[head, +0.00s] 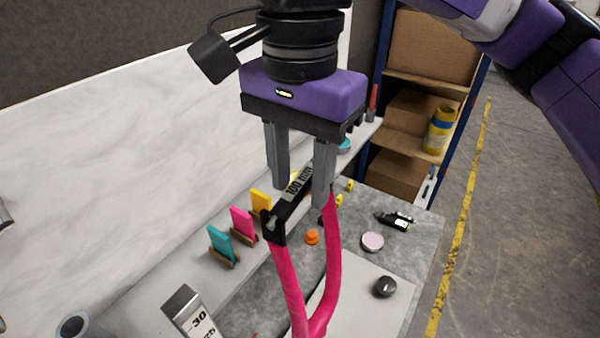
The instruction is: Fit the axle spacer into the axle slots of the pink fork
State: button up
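The axle spacer (298,188) is a black bar with a grey "100 mm" label and a block-like end at the lower left. My gripper (303,198) has one grey finger on each side of the bar and appears shut on it. The pink fork (288,285) stands with its two legs upward. The spacer's near end block sits at the top of the left leg, touching or just above it. The right leg's top is beside the right finger, which partly hides it and the spacer's far end. I cannot tell whether the ends are seated in the slots.
Teal (221,243), pink (242,222) and yellow (261,201) cards stand in holders along the left. A block marked "30" (190,312) is at the front. A black knob (385,286), a pink disc (372,241) and an orange piece (311,237) lie right of the cards. Shelves with boxes (405,118) stand behind.

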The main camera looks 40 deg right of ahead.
aim_at(300, 180)
notch_tip(300, 180, up, 12)
jog(key=shift+b, duration=0.45)
dwell(0.5)
